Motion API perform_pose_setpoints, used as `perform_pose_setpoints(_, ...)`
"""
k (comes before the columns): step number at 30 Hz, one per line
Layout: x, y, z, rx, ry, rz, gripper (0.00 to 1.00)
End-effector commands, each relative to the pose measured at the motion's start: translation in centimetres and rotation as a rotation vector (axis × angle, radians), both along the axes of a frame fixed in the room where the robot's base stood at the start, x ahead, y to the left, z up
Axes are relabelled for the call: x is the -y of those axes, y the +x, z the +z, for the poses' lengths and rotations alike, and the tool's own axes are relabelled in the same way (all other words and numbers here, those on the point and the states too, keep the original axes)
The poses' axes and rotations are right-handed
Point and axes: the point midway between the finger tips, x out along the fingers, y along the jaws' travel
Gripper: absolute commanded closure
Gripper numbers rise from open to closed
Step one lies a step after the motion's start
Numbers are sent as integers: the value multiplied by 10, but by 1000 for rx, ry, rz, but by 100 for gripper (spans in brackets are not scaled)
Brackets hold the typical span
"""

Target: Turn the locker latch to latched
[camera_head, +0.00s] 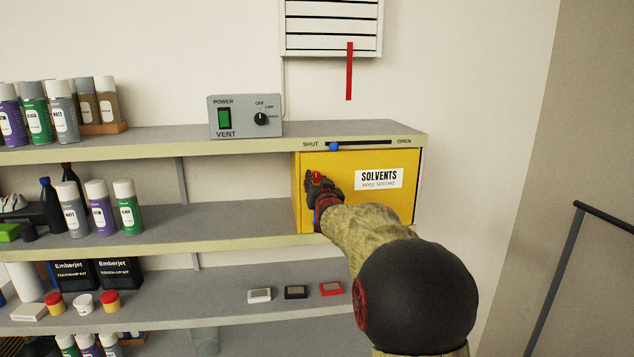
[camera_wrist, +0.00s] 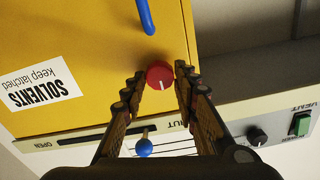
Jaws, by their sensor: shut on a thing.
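The yellow solvents locker (camera_head: 335,167) sits on the shelf under the top board, with its front door closed. Its latch is a round red knob (camera_head: 316,176), also seen in the wrist view (camera_wrist: 159,73) with a small white mark near its lower edge. My gripper (camera_wrist: 161,76) is shut on the red knob, one finger on each side. In the head view my gripper (camera_head: 318,184) covers most of the knob and the left part of the door. A blue handle (camera_wrist: 145,14) is on the door in the wrist view.
A slider with a blue knob (camera_head: 334,147) sits at the SHUT end of its slot above the locker. The grey vent box (camera_head: 245,116) stands on the top shelf. Spray cans (camera_head: 102,208) stand at left. Three small boxes (camera_head: 296,292) lie on the shelf below.

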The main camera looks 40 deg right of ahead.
Motion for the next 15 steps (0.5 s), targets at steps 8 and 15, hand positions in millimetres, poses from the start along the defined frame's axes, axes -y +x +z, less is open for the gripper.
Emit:
perform_pose_setpoints(8, 0, 0, -1, -5, -9, 0, 96)
perform_pose_setpoints(15, 0, 0, -4, -47, -81, 0, 96)
